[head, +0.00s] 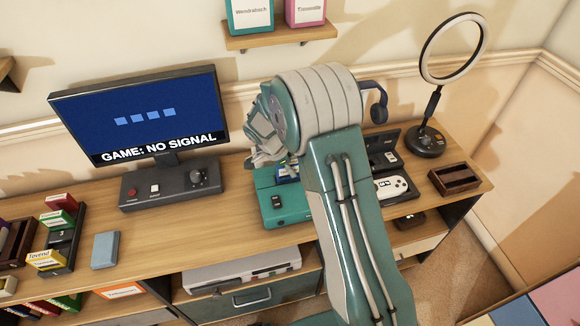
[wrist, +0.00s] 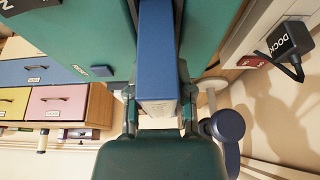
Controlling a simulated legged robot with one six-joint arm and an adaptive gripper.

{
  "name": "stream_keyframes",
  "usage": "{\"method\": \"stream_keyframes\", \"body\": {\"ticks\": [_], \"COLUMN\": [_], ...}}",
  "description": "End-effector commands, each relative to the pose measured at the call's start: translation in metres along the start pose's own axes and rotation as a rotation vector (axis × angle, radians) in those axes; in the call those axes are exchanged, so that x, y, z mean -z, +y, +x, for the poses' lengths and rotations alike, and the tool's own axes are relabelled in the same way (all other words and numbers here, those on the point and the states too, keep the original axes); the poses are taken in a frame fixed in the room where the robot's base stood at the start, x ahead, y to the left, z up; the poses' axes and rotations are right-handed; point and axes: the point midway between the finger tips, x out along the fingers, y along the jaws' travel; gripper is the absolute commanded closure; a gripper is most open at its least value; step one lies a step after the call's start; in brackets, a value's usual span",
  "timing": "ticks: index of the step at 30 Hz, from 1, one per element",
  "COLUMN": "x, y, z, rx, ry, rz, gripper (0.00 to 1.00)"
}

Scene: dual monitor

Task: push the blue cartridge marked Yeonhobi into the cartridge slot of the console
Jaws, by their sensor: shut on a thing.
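The teal console (head: 290,209) stands on the desk in the middle of the head view, partly covered by my arm. In the wrist view its teal face (wrist: 62,40) fills the upper part, with a small blue button on it. The blue cartridge (wrist: 157,45) runs down the middle of the wrist view, between my gripper's fingers (wrist: 158,92). My gripper (head: 264,158) is shut on it, just above the console. A little blue of the cartridge (head: 287,172) shows over the console in the head view. The slot and the Yeonhobi marking cannot be made out.
A monitor (head: 140,110) reading "GAME: NO SIGNAL" stands left, above a dark control box (head: 172,186). Right of my arm are a white controller (head: 391,188), a wooden tray (head: 455,179) and a ring lamp (head: 432,110). Coloured cartridges (head: 57,219) stand at far left.

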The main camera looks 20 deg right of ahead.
Motion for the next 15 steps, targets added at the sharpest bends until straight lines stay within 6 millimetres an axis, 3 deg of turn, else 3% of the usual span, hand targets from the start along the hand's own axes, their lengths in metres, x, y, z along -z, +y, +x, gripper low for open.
{"method": "stream_keyframes", "body": {"ticks": [9,10,12,13,15], "x": [-0.0025,-0.0026,-0.0025,-0.0025,-0.0025], "y": [0.0002,0.0001,0.0001,0.0001,0.0001], "z": [0.0062,0.0063,0.0061,0.0061,0.0061], "rx": [-0.001,0.0,0.0,0.0,0.0], "ry": [0.0,0.0,0.0,0.0,0.0], "rz": [0.0,0.0,0.001,0.001,0.0], "gripper": [1.0,0.65,0.34,0.3,0.3]}}
